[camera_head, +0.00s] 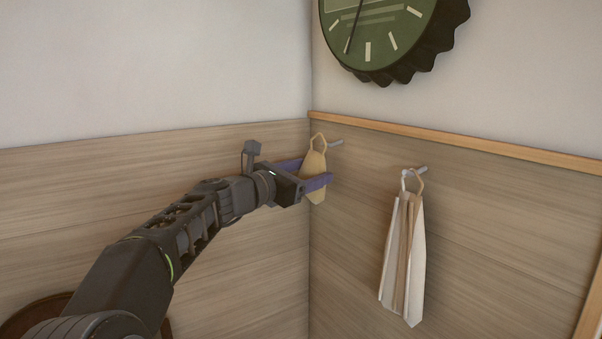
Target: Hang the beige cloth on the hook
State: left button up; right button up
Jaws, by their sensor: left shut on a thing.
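The beige cloth (314,166) is a small piece with a loop at its top, in the middle of the head view near the wall corner. My left gripper (318,180) is shut on its upper body, with a purple finger on each side. A grey hook peg (336,143) sticks out of the right wall just right of the loop. I cannot tell whether the loop is around this peg or in front of it. My right gripper is not in view.
A white and tan cloth (403,259) hangs by loops from a second peg (422,169) on the right wall. A green wall clock (386,32) is above. A wooden rail (470,144) runs along the right wall. A brown round object (33,314) shows at lower left.

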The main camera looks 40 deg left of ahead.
pick_arm(q)
jog(key=shift+w+d, duration=0.2)
jog(key=shift+w, duration=0.35)
jog(key=shift+w+d+f+b, duration=0.15)
jog(key=shift+w+f+b, duration=0.2)
jog(key=shift+w+f, duration=0.35)
jog(key=shift+f, duration=0.2)
jog(key=o, duration=1.4)
jog(key=shift+b, duration=0.3)
jog(key=s+b, duration=0.2)
jog(key=s, duration=0.5)
jog(key=shift+s, duration=0.4)
